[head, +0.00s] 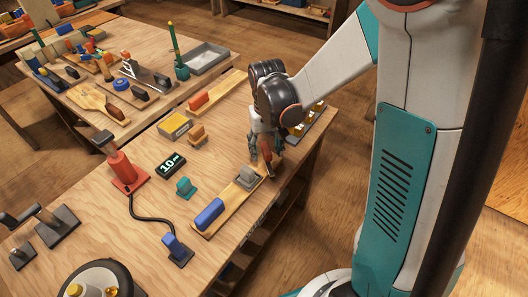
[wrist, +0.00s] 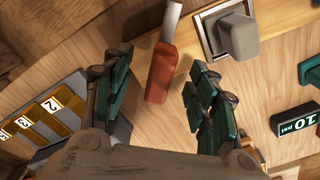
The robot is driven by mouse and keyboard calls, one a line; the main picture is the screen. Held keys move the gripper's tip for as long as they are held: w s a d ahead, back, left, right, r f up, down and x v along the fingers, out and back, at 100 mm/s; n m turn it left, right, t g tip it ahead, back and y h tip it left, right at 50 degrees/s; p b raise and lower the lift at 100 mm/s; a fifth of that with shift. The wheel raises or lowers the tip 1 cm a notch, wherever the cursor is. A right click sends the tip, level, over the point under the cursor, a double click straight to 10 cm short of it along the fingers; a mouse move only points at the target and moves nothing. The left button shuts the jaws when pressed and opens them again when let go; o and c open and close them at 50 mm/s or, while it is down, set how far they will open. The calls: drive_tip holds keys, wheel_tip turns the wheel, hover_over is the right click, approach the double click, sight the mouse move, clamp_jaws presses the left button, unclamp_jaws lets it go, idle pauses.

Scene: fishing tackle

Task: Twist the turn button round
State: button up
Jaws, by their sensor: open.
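A grey block on a square metal plate, which looks like the turn button (head: 247,175), sits on a pale wooden board (head: 228,194) near the bench's right edge. In the wrist view the grey block (wrist: 236,36) is at the upper right, outside my fingers. My gripper (head: 264,155) is low over the bench, just beyond the block. In the wrist view my gripper (wrist: 157,66) is open, with a red handle (wrist: 160,76) with a pale metal end between its fingers. A gap shows on each side of the handle. Its height relative to the fingertips is unclear.
A blue handle (head: 209,214) lies at the board's near end. A black display (wrist: 296,121) reading 10 psi stands right of my fingers. A numbered yellow-and-grey rack (wrist: 50,115) is at left. A red pump (head: 122,168) and yellow box (head: 175,126) stand farther left on the bench.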

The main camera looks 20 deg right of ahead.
drive_tip(key=shift+r+p, duration=1.95)
drive_tip(key=shift+r, duration=1.05)
drive_tip(key=c, duration=0.3)
drive_tip(key=r+p, duration=0.1)
drive_tip(key=p, duration=0.2)
drive_tip(key=shift+r+p, duration=0.4)
drive_tip(key=r+p, duration=0.1)
drive_tip(key=p, duration=0.2)
drive_tip(key=shift+f+p, duration=0.1)
drive_tip(key=shift+p, duration=0.2)
drive_tip(key=shift+f+b, duration=3.75)
drive_tip(key=shift+f, duration=1.1)
